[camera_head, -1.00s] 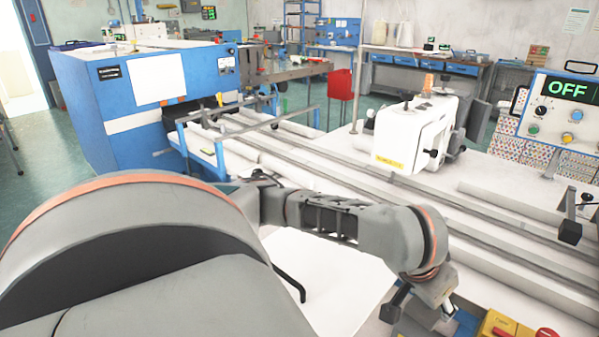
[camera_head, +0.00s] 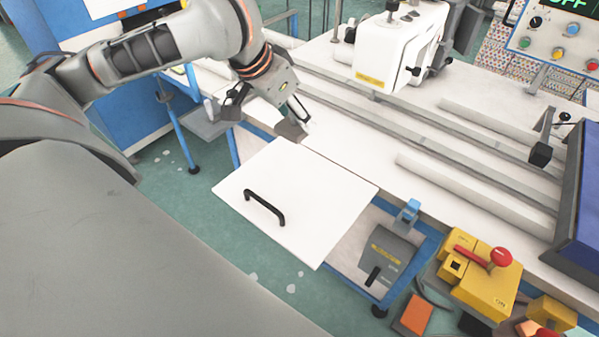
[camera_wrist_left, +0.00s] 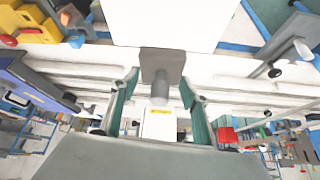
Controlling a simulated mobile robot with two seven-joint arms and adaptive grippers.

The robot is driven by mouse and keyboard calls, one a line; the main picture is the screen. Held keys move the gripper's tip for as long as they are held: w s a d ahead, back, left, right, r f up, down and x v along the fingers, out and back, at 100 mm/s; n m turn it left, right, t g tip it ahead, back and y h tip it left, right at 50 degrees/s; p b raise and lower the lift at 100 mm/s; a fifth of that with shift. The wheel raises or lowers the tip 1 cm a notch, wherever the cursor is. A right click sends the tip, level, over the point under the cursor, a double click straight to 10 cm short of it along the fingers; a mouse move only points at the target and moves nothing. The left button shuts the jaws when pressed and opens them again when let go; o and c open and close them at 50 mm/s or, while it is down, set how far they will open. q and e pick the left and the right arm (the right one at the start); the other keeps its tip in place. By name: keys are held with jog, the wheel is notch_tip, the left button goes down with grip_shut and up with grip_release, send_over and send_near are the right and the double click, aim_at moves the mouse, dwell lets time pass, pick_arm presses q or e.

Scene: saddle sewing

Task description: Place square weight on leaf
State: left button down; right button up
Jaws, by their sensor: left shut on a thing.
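The left gripper (camera_head: 268,104) reaches in from the upper left and is shut on the square weight (camera_head: 289,129), a small grey block. In the left wrist view the weight (camera_wrist_left: 158,62) shows as a square plate with a round knob, between the two fingers (camera_wrist_left: 158,98). The leaf, a flat white panel (camera_head: 315,190) with a black bar handle (camera_head: 264,207), lies in front of the gripper. The weight is at the leaf's far corner and overlaps its edge in the wrist view (camera_wrist_left: 170,22). I cannot tell whether they touch. The right gripper is not in view.
A white sewing machine head (camera_head: 400,45) stands behind on the long white table with rails (camera_head: 350,135). A yellow control box with a red button (camera_head: 487,275) and a grey box (camera_head: 382,262) stand at front right. The leaf is bare apart from its handle.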

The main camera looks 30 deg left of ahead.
pick_arm(q)
jog(key=shift+f+b, duration=2.55)
jog(key=shift+f, duration=7.25)
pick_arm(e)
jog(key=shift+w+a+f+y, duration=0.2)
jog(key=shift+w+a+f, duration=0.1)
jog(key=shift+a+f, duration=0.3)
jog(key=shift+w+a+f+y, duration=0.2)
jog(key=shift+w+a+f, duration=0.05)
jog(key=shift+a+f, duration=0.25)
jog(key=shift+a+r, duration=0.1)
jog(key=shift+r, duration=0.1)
pick_arm(q)
jog(key=c, duration=1.3)
grip_release()
jog(key=shift+f, duration=0.1)
jog(key=shift+o, duration=1.2)
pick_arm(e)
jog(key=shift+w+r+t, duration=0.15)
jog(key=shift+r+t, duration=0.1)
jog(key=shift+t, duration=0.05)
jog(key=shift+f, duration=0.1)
